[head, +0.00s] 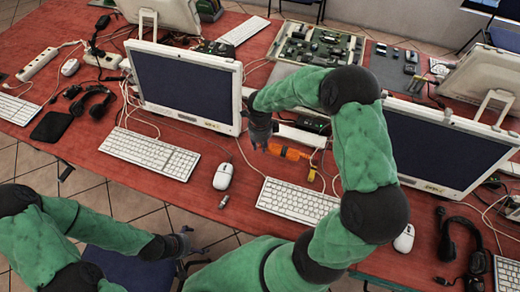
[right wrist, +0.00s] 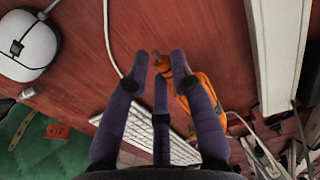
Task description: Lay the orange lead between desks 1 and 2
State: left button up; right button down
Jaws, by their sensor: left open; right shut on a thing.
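The orange lead (head: 290,152) is a bundled orange piece on the red desk top (head: 220,130), between two monitors and behind a white keyboard. My left gripper (head: 182,240) is open and empty, low in front of the desk edge. I cannot make out desk numbers.
Monitors stand left (head: 185,85) and right (head: 440,145) of the right gripper. A white mouse (head: 222,176) and keyboards (head: 150,153) (head: 298,200) lie near the front edge. Pale cables cross the desk around the lead. An open electronics tray (head: 315,47) is behind.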

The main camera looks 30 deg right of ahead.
jog(key=shift+w+f+b, duration=0.15)
jog(key=shift+f+b, duration=0.4)
jog(key=shift+f, duration=1.15)
jog(key=shift+f, duration=0.15)
jog(key=c, duration=1.1)
grip_release()
jog(key=shift+o, duration=0.2)
jog(key=shift+r, duration=0.55)
notch_tip(320, 180, up, 11)
jog(key=p, duration=0.3)
jog(key=shift+r, duration=0.15)
